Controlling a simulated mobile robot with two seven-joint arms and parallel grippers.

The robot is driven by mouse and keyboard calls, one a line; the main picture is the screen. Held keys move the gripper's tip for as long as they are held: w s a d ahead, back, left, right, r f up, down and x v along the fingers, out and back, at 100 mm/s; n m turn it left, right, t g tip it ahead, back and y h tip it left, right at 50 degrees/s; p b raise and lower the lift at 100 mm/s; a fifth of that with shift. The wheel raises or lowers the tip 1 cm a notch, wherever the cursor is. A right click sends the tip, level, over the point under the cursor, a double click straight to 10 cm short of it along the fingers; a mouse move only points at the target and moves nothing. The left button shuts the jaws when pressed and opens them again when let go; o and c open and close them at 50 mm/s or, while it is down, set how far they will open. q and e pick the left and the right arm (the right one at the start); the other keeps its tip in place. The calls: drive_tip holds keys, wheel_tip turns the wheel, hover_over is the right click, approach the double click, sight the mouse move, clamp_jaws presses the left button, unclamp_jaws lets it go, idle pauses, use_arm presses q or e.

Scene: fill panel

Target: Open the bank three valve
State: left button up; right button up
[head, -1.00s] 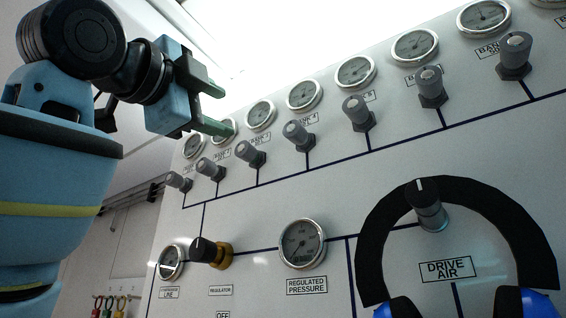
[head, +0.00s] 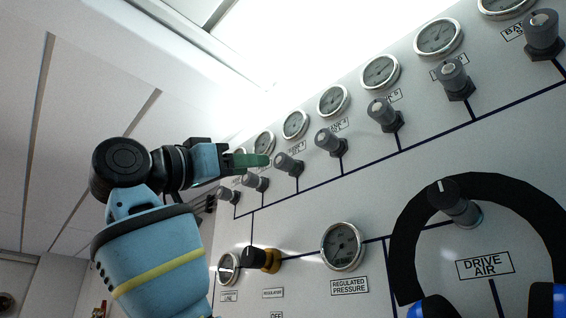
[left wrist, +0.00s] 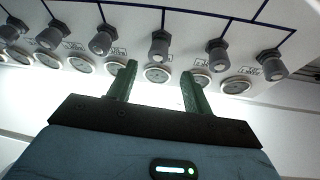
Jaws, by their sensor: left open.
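A row of grey valve knobs runs along the sloping white panel, each below a round gauge. The bank labels are mostly too small to read surely. The third knob from the left in the head view (head: 289,165) lies just beyond my left gripper's fingertips (head: 266,160). In the left wrist view, which shows the panel upside down, that knob (left wrist: 159,45) hangs between and beyond the green fingers of my left gripper (left wrist: 158,70). The gripper is open and empty, and it appears apart from the knob. My right gripper is not in view.
Neighbouring knobs (head: 255,182) and (head: 330,140) stand close on either side. Below are a black-and-yellow regulator knob (head: 262,259) and a regulated pressure gauge (head: 343,246). Black-and-blue ear defenders (head: 405,245) hang around the drive air knob (head: 455,203).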

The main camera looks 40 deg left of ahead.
sight(278, 164)
use_arm(q)
drive_tip(key=shift+x, duration=3.85)
drive_tip(key=c, duration=1)
